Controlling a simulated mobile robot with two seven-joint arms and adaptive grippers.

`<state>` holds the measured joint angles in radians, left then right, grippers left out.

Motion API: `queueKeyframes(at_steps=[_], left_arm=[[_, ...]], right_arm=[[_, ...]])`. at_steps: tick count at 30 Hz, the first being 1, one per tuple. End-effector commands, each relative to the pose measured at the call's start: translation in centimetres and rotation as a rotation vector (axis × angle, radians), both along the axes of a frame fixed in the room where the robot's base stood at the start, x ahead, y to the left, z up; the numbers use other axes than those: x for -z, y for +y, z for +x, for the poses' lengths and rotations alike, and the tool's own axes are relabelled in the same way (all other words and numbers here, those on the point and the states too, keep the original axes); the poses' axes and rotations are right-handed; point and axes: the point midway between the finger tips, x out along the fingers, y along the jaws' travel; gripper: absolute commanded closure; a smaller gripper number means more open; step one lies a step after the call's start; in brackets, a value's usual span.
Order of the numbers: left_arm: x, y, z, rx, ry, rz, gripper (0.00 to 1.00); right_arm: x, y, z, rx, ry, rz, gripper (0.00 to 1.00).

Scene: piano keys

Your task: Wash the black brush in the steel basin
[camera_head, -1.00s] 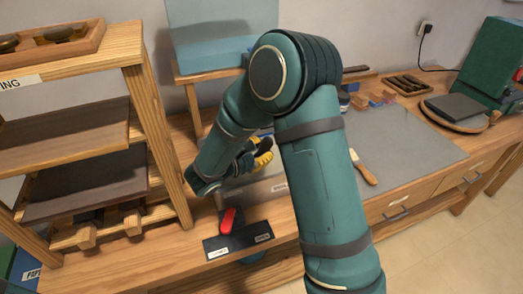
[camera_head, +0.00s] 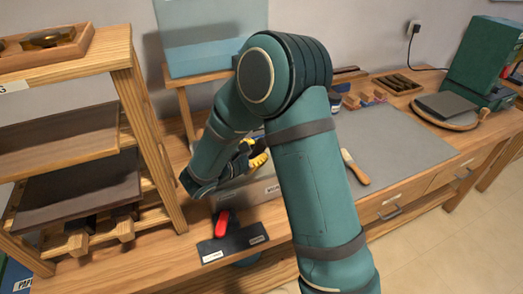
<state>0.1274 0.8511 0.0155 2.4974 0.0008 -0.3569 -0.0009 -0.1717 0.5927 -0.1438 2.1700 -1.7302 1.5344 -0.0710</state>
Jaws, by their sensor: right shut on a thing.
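A grey metal basin (camera_head: 264,192) with a label on its front stands on the workbench, mostly hidden behind my right arm. My right gripper (camera_head: 243,163), dark with yellow parts, is over the basin's left part, half hidden by my forearm. It is shut on a dark thing that seems to be the black brush. The brush's shape and whether it touches the basin are hidden. My left gripper is not in view.
A dark mat (camera_head: 236,243) with a red-handled thing (camera_head: 221,224) lies at the bench's front edge. A wooden shelf (camera_head: 140,130) stands close on the left. A wooden-handled tool (camera_head: 355,168) lies on the grey mat (camera_head: 390,140) at right, which has free room.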

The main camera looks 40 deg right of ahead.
Motion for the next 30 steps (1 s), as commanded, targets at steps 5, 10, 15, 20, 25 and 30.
queueKeyframes(at_steps=[5, 10, 15, 20, 25, 30], left_arm=[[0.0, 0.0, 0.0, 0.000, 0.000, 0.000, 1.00], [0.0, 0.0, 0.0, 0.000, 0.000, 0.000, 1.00], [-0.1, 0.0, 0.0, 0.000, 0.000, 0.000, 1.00], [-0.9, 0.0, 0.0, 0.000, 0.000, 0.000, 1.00], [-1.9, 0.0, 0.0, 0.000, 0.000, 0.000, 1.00], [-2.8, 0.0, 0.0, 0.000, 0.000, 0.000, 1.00]], right_arm=[[0.0, 1.0, 0.2, 0.000, 0.000, -0.001, 1.00], [0.0, 1.0, 0.2, 0.001, 0.000, -0.001, 1.00], [-0.2, 1.0, 0.2, 0.001, 0.000, -0.001, 1.00], [-1.2, 1.0, 0.2, 0.000, 0.000, -0.001, 1.00], [-2.4, 1.0, 0.2, 0.000, -0.001, 0.000, 1.00], [-3.7, 1.0, 0.2, 0.000, -0.001, 0.000, 1.00]])
